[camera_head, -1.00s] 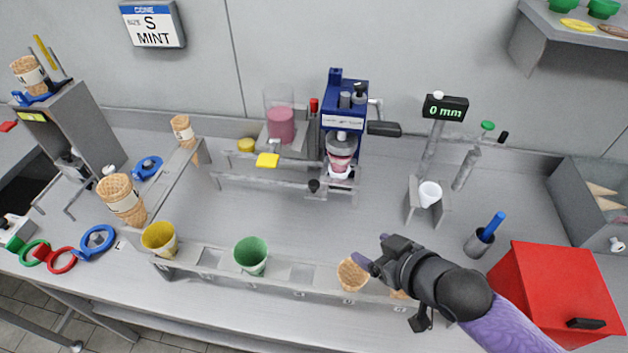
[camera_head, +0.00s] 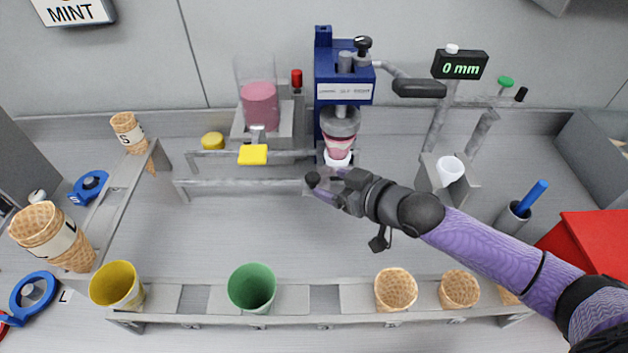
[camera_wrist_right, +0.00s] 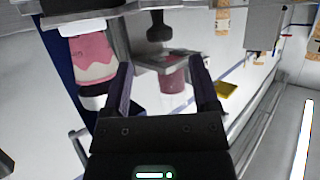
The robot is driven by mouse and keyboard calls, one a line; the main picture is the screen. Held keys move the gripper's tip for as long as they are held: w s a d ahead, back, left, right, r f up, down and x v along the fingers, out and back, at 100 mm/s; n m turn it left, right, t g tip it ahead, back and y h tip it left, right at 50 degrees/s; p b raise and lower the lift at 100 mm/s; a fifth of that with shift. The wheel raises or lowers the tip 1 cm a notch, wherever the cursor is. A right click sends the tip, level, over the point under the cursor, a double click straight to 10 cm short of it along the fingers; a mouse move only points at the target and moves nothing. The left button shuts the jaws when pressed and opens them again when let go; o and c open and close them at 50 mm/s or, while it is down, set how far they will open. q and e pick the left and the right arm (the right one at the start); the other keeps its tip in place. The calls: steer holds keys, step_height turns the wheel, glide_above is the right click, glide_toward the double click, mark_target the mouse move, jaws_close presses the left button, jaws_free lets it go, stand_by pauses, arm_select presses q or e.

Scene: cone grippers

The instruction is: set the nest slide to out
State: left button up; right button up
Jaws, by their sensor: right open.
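The nest slide shows in the head view as a white nest (camera_head: 338,158) under the blue press (camera_head: 343,85), with a black knob (camera_head: 312,179) at its front left. A cup with pink filling (camera_head: 339,145) stands in the nest under the press head. My right gripper (camera_head: 328,185) is open at the knob, its fingertips pointing left. In the right wrist view the black knob (camera_wrist_right: 159,28) shows between and beyond the two open fingers (camera_wrist_right: 163,82). I cannot tell whether they touch it. The white nest (camera_wrist_right: 92,95) shows left of the fingers there. My left gripper is out of view.
A rail (camera_head: 240,188) runs left of the press, below a pink tank (camera_head: 260,105) and yellow lever (camera_head: 252,154). A front rack (camera_head: 200,300) holds yellow and green cups and several cones. A gauge reading 0 mm (camera_head: 460,65) stands right. The counter between is clear.

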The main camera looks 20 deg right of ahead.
mark_target(314, 177)
steer(key=b+x, duration=0.1)
steer(key=x, duration=0.4)
steer(key=shift+w+f, duration=0.1)
steer(key=shift+w, duration=0.05)
jaws_close()
stand_by(1.2)
